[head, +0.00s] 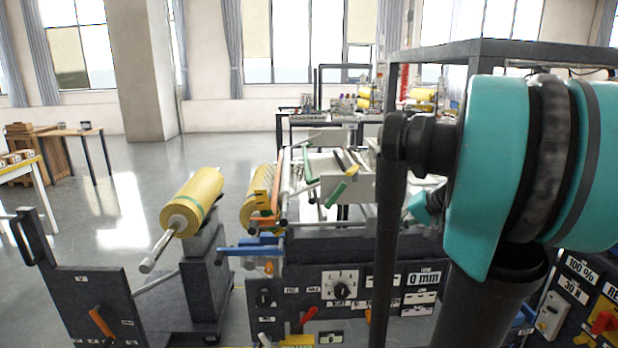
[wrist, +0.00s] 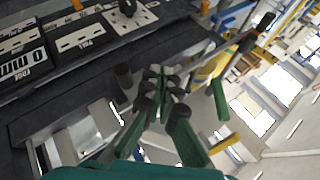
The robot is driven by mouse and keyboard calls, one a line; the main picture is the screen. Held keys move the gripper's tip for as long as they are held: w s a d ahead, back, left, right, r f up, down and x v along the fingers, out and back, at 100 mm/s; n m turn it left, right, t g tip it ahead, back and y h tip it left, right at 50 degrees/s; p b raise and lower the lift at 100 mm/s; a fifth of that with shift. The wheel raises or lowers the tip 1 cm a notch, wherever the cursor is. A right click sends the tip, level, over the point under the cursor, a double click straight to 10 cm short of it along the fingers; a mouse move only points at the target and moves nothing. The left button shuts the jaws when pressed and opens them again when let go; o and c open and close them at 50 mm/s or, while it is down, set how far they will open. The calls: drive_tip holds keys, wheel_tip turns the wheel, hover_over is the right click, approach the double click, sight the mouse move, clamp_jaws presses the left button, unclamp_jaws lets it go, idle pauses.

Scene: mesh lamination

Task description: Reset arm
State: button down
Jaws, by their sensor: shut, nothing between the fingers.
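My arm, teal and black, fills the right side of the head view, and its gripper cannot be made out there. In the wrist view my gripper (wrist: 162,82) has its dark fingertips together with nothing between them. It hangs beside the dark front of the laminating machine, apart from the panel as far as I can tell. The machine's panel (head: 312,292) carries a round dial (head: 341,285), a smaller black knob (head: 264,297) and a "0 mm" label (head: 424,278). The dial also shows in the wrist view (wrist: 130,14).
A yellow roll (head: 192,202) sits on a spindle at the left, with a second yellow roll (head: 254,211) behind it. A green-handled lever (head: 336,194) and a blue bar (head: 250,248) stick out. A dark upright post (head: 385,230) stands near my arm. Open floor (head: 95,230) lies left.

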drive_tip(key=s+a+f+n+g+h, duration=0.1)
drive_tip(key=s+a+f+h, duration=0.1)
drive_tip(key=s+f, duration=0.6)
drive_tip(key=s+a+f+n+g+h, duration=0.1)
drive_tip(key=s+a+f+n+h, duration=0.1)
drive_tip(key=s+f, duration=0.6)
wheel_tip(320, 180, down, 3)
drive_tip(key=a+h, duration=0.1)
drive_tip(key=h, duration=0.1)
drive_tip(key=shift+s+f+n+h, duration=0.2)
drive_tip(key=shift+s+n+h, duration=0.1)
drive_tip(key=shift+s+h, duration=0.1)
drive_tip(key=shift+w+r, duration=0.1)
